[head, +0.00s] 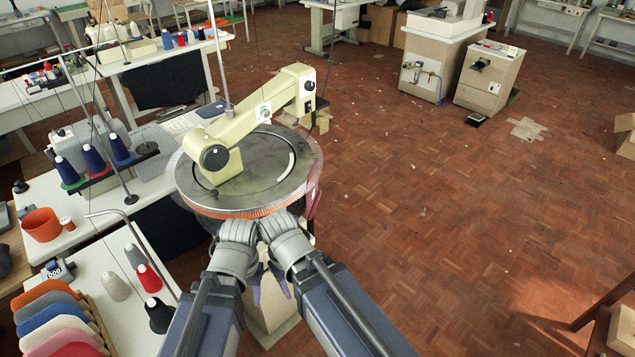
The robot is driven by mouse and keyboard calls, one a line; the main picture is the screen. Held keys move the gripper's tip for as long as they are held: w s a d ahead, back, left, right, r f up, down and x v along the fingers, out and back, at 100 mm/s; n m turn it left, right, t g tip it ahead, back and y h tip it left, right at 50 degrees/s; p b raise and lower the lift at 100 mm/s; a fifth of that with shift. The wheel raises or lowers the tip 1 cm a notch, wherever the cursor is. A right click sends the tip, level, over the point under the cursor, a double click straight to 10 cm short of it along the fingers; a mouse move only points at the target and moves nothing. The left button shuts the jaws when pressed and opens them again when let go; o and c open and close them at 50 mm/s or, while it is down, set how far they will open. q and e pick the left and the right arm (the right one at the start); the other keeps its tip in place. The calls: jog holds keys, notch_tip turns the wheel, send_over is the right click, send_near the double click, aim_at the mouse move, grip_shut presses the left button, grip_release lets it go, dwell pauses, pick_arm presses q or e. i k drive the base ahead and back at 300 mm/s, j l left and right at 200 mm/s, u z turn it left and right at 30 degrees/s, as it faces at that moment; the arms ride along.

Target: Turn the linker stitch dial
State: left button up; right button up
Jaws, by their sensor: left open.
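The linker has a pale yellow-green arm (235,125) over a large round disc (262,178) with a toothed metal rim and an orange lower edge. A small round dial (265,114) on a white plate sits on the side of the arm. A black round knob (215,157) is on its head end. My left gripper (270,290) is below the disc's near edge, well away from the small dial; its purple-tipped fingers are apart and seem empty. My right wrist is beside it under the same edge; I cannot make out its fingers.
Left of the linker, a white table holds thread cones (93,158), an orange bowl (42,225) and thin metal stands. A nearer table has more cones (149,278) and a rack of coloured fabric pieces (52,318). The brick-red floor (430,220) on the right is mostly clear.

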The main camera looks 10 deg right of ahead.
aim_at(308, 85)
jog(key=i+l+u, duration=0.15)
jog(key=l, duration=0.3)
jog(key=i+l+u, duration=0.1)
jog(key=l, duration=0.4)
jog(key=i+l+u, duration=0.15)
jog(key=l, duration=0.3)
jog(key=l+u, duration=0.15)
jog(key=l, duration=0.35)
